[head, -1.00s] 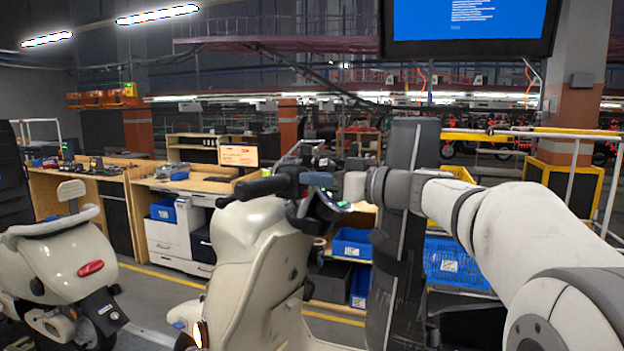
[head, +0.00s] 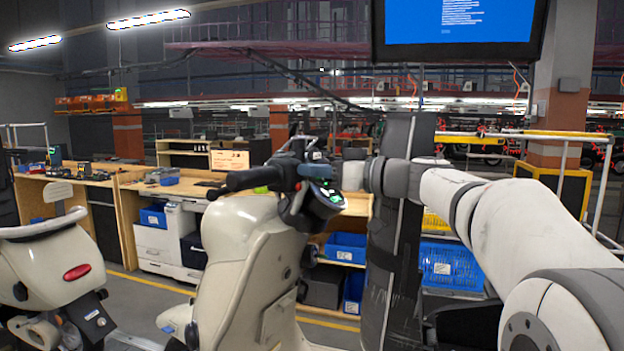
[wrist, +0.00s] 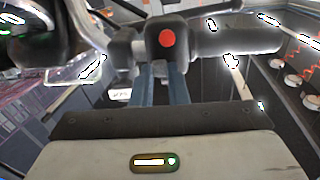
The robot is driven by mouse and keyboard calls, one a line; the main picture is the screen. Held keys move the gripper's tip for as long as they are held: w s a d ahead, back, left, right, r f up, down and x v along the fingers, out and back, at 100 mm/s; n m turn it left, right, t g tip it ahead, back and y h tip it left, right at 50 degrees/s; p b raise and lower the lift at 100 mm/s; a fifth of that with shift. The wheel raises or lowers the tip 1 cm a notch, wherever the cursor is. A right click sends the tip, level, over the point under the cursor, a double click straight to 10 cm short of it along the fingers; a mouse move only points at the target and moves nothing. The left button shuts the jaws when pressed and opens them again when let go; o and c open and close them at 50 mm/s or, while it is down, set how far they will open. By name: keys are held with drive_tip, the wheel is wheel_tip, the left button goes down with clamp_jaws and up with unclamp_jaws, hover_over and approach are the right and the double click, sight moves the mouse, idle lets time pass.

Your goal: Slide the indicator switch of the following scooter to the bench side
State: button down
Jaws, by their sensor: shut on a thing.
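A cream scooter (head: 235,265) stands in the middle of the head view, with a black handlebar grip (head: 252,178) pointing left and a lit green dash display (head: 326,193). In the wrist view, a black switch housing (wrist: 167,38) with a red button sits on the handlebar beside the dark grip (wrist: 235,38). My gripper (wrist: 162,72) reaches up to the housing with two bluish fingers, their tips against its underside. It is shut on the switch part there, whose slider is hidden. In the head view the handlebar parts largely cover my gripper.
Another cream scooter (head: 55,265) stands at the left. Wooden workbenches (head: 150,190) run behind the scooters. A dark upright panel (head: 392,270) stands right of the middle scooter, near my arm. Blue bins (head: 450,265) sit behind it. A yellow line marks the floor.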

drive_tip(key=shift+w+d, duration=0.15)
drive_tip(key=shift+d, duration=0.05)
drive_tip(key=c, duration=1.9)
unclamp_jaws()
drive_tip(key=o, duration=0.3)
drive_tip(key=shift+w+d, duration=0.15)
drive_tip(key=shift+o, duration=1)
drive_tip(key=b+v, duration=0.3)
drive_tip(key=v, duration=0.4)
drive_tip(key=shift+s+d, duration=0.25)
drive_tip(key=shift+d, duration=0.05)
